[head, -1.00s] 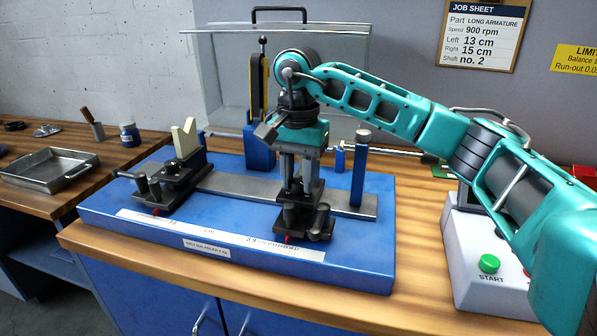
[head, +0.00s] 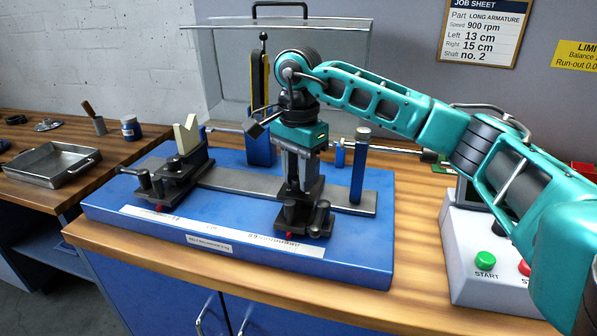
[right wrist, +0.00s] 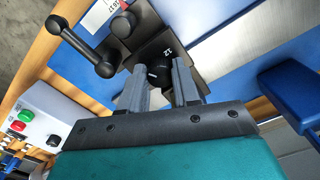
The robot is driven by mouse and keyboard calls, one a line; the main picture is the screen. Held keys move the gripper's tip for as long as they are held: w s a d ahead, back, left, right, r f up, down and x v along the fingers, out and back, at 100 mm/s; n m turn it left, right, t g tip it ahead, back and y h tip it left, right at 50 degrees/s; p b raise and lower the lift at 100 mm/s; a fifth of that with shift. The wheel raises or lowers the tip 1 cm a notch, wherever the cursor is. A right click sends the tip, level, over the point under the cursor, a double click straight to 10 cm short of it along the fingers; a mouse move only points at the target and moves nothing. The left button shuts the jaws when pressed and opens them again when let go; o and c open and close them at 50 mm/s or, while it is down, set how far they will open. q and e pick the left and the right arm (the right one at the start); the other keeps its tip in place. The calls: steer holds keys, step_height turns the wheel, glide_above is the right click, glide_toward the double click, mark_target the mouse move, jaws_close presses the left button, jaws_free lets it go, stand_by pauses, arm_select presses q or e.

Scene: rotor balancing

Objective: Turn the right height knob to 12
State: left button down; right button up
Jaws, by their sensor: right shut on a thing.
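My right gripper (head: 302,188) points down over the right carriage (head: 304,217) on the blue balancing stand. In the right wrist view its fingers (right wrist: 158,71) are shut on the dark height knob (right wrist: 156,76), one finger on each side. A short white mark shows on the knob. The white number 12 (right wrist: 167,51) is just beyond the knob, and the mark's exact direction is hard to read. In the head view the fingers hide the knob. My left gripper is not in view.
The left carriage (head: 165,180) carries a cream V-shaped support (head: 187,134). A blue post (head: 359,170) stands right of my gripper. A white control box (head: 480,250) with a green START button is at the right. The job sheet (head: 487,30) reads Left 13 cm, Right 15 cm.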

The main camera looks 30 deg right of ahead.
mark_target(298, 179)
steer(key=o, duration=1.1)
steer(key=shift+c, duration=0.2)
step_height(298, 179, up, 13)
steer(key=p, duration=0.2)
